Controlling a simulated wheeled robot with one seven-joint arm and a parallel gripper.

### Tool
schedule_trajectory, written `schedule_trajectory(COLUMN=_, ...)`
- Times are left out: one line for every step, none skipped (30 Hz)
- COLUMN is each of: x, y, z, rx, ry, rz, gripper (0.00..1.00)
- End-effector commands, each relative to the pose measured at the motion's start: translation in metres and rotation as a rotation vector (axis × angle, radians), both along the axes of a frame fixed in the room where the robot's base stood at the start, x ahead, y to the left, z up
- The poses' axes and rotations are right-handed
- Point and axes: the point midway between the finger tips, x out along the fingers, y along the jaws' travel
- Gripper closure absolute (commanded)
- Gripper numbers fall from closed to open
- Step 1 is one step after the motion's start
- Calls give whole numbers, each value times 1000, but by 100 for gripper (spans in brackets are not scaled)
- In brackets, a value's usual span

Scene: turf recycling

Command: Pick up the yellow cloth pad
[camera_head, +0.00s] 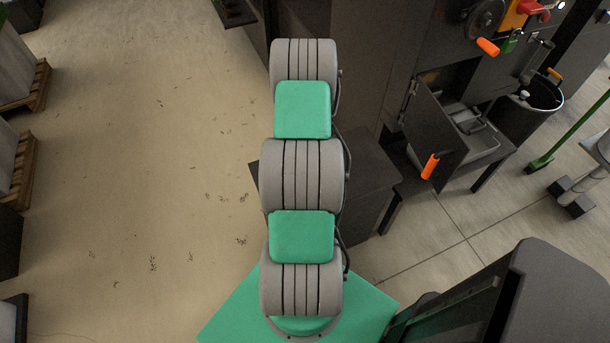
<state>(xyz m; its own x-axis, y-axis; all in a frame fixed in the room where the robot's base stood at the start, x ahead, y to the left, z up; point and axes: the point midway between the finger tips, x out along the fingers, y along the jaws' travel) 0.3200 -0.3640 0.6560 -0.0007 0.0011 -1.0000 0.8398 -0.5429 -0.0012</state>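No yellow cloth pad can be made out in the head view. My own grey and green arm stretches up the middle of the picture, and its far end shows no gripper fingers. My gripper is not in view, so whether it holds anything cannot be seen.
A dark machine stands right of my arm, with an open hatch door (432,125) bearing an orange handle (430,167). A black bucket (533,104) and a green-handled tool (570,135) are at the right. Pallets (22,175) line the left edge. The debris-specked floor (150,160) between is mostly clear.

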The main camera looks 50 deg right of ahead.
Motion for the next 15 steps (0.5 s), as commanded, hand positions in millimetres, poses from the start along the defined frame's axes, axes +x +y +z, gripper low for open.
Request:
schedule_trajectory(x=0, y=-1, z=0, rx=-1, ry=0, rz=-1, gripper=0)
schedule_trajectory(x=0, y=-1, z=0, rx=-1, ry=0, rz=-2, gripper=0)
schedule_trajectory(x=0, y=-1, z=0, rx=-1, ry=0, rz=-2, gripper=0)
schedule_trajectory(x=0, y=-1, z=0, rx=-1, ry=-1, rz=-2, gripper=0)
schedule_trajectory(x=0, y=-1, z=0, rx=-1, ry=-1, rz=-2, gripper=2)
schedule_trajectory(x=0, y=-1, z=0, rx=-1, ry=-1, rz=-2, gripper=6)
schedule_trajectory(x=0, y=-1, z=1, rx=-1, ry=-1, rz=-2, gripper=8)
schedule_trajectory(x=0, y=-1, z=1, rx=-1, ry=-1, rz=-2, gripper=11)
schedule_trajectory(x=0, y=-1, z=1, rx=-1, ry=-1, rz=-2, gripper=14)
schedule_trajectory(x=0, y=-1, z=1, rx=-1, ry=-1, rz=-2, gripper=16)
schedule_trajectory(x=0, y=-1, z=1, rx=-1, ry=-1, rz=-2, gripper=19)
schedule_trajectory(x=0, y=-1, z=1, rx=-1, ry=-1, rz=-2, gripper=22)
schedule_trajectory(x=0, y=-1, z=1, rx=-1, ry=-1, rz=-2, gripper=25)
schedule_trajectory(x=0, y=-1, z=1, rx=-1, ry=-1, rz=-2, gripper=27)
schedule_trajectory(x=0, y=-1, z=1, rx=-1, ry=-1, rz=-2, gripper=30)
